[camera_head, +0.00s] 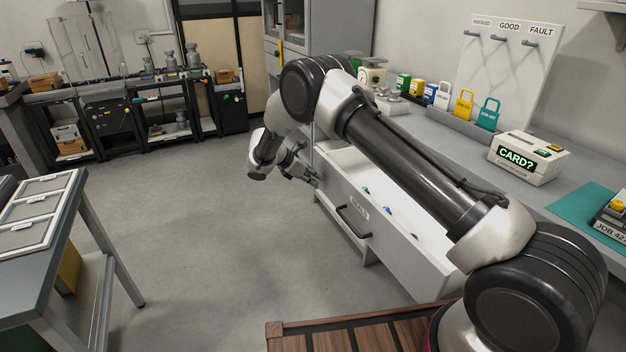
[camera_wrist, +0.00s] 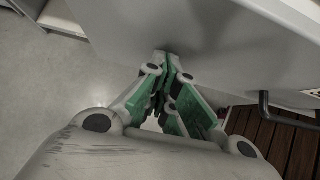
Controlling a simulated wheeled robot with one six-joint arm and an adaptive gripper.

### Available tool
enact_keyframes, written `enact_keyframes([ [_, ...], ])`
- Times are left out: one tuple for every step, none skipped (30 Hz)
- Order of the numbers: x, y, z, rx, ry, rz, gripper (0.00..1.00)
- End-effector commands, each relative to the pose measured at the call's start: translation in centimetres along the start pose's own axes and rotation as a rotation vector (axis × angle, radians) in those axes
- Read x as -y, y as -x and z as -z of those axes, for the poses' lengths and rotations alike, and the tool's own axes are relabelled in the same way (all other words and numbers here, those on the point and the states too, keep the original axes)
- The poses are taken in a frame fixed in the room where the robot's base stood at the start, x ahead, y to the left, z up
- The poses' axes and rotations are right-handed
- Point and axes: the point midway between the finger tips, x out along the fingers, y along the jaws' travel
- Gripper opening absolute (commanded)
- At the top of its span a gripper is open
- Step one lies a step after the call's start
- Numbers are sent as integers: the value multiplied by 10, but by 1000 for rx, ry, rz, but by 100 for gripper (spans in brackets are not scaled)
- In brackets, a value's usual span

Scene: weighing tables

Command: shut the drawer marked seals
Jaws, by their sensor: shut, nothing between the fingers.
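The drawer marked seals (camera_head: 395,240) stands pulled out from under the long grey bench in the head view. Its light grey front carries the label and a dark bar handle (camera_head: 350,223). A few small blue and green pieces lie in its white inside; my arm hides part of it. My gripper (camera_head: 314,181) is shut and empty, at the left end of the drawer front. In the wrist view my fingertips (camera_wrist: 166,60) point at the grey drawer front (camera_wrist: 225,40), close to or touching it; I cannot tell which. The handle (camera_wrist: 265,112) shows to the right.
The bench (camera_head: 440,135) holds a card reader box (camera_head: 528,158), a teal mat (camera_head: 585,205) and coloured padlock-shaped pieces. A grey table (camera_head: 50,240) stands at the left. A brown slatted surface (camera_head: 350,335) lies at the front. The floor between is clear.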

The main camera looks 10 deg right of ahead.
Motion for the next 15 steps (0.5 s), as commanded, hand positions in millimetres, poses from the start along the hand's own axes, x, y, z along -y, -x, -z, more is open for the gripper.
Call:
enact_keyframes([
  [0,-3,-3,0,-1,1,0],
  [0,-5,-5,0,-1,2,0],
  [0,-9,-9,0,-2,2,0],
  [0,-12,-12,1,-2,2,0],
  [0,-15,-15,0,-1,2,0],
  [1,-20,-20,0,-1,3,0],
  [1,-24,-24,0,-2,4,0],
  [1,-29,-29,1,-2,4,0],
  [1,-35,-35,1,-2,3,0],
  [1,-41,-41,0,-3,4,0],
  [1,-46,-46,0,-3,4,0],
  [1,-54,-54,1,-3,5,0],
  [1,-60,-60,1,-3,4,0],
  [1,-66,-66,0,-3,4,0],
  [1,-74,-74,0,-4,4,0],
])
